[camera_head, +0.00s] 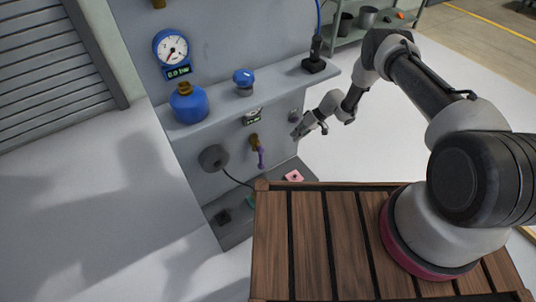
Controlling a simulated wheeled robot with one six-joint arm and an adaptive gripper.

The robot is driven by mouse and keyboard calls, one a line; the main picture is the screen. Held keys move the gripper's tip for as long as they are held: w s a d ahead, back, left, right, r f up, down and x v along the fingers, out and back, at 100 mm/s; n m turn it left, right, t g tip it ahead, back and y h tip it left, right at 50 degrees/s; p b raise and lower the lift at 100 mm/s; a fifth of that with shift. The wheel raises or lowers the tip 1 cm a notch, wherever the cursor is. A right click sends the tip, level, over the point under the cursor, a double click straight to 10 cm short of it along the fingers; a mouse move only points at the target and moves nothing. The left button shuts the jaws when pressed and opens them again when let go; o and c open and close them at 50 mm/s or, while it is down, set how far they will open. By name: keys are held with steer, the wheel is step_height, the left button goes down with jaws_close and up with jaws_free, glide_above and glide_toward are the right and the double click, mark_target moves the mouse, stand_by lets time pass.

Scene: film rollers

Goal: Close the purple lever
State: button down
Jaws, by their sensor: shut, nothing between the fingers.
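The purple lever (261,157) hangs roughly straight down from a brass valve (254,141) on the front face of the grey panel, below the shelf. My gripper (298,134) is to the right of the lever and a little higher in the picture, apart from it. It is shut and empty, pointing down and to the left. The lever is small in this view, and its depth relative to my gripper is hard to judge.
Above the lever are a shelf (305,82) with a blue bottle (189,103), a blue knob (243,80) and a black joystick (316,58). A dark round knob (213,158) is left of the lever. A pink piece (293,176) lies below. A wooden deck (310,240) fills the foreground.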

mark_target(261, 158)
steer(key=s+a+r, duration=0.1)
steer(key=s+r+m+g, duration=0.1)
steer(key=s+a+r+m+g+y, duration=0.1)
steer(key=s, duration=0.1)
steer(key=shift+a+r, duration=0.1)
steer(key=shift+a, duration=0.2)
steer(key=s+a+r+x, duration=0.1)
steer(key=r+x, duration=0.1)
steer(key=x, duration=1)
steer(key=shift+a+f, duration=0.2)
steer(key=shift+a, duration=0.45)
steer(key=shift+s, duration=0.15)
